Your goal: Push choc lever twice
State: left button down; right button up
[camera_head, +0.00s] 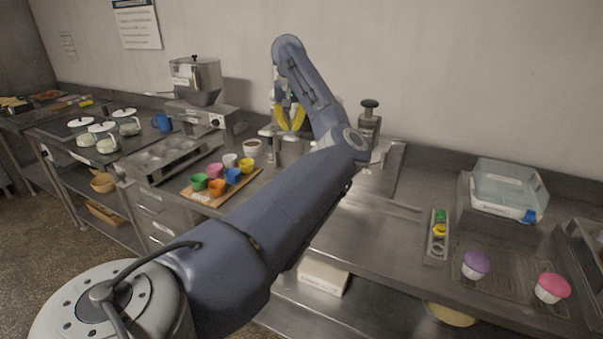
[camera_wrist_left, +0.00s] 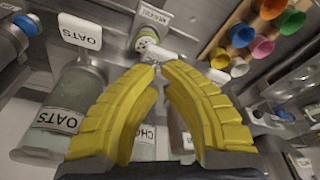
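My left gripper (camera_head: 290,128) is over the dispensers at the back of the counter, with its yellow fingers pointing down. In the left wrist view its fingertips (camera_wrist_left: 158,68) come together with nothing visible between them. A white label ending in "OC" (camera_wrist_left: 172,57), apparently the choc lever's, shows just beyond the fingertips. The fingers hide most of this lever, so I cannot tell whether they touch it. Below, a clear container with a partly covered "CHO" label (camera_wrist_left: 147,140) shows between the fingers. My right gripper is not in view.
A lever labelled OATS (camera_wrist_left: 80,30) and an OATS container (camera_wrist_left: 55,118) stand beside it. A dark-topped pump bottle (camera_head: 369,125) stands right of my arm. A wooden tray (camera_head: 208,199) of coloured cups lies left.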

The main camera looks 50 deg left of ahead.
pick_arm(q)
jog(key=shift+w+a+v, duration=0.15)
jog(key=shift+v, duration=0.85)
jog(key=shift+w+a+v, duration=0.1)
jog(key=shift+a+v, duration=0.05)
jog(key=shift+v, duration=0.8)
jog(key=shift+w+a+v, duration=0.15)
jog(key=shift+v, duration=0.85)
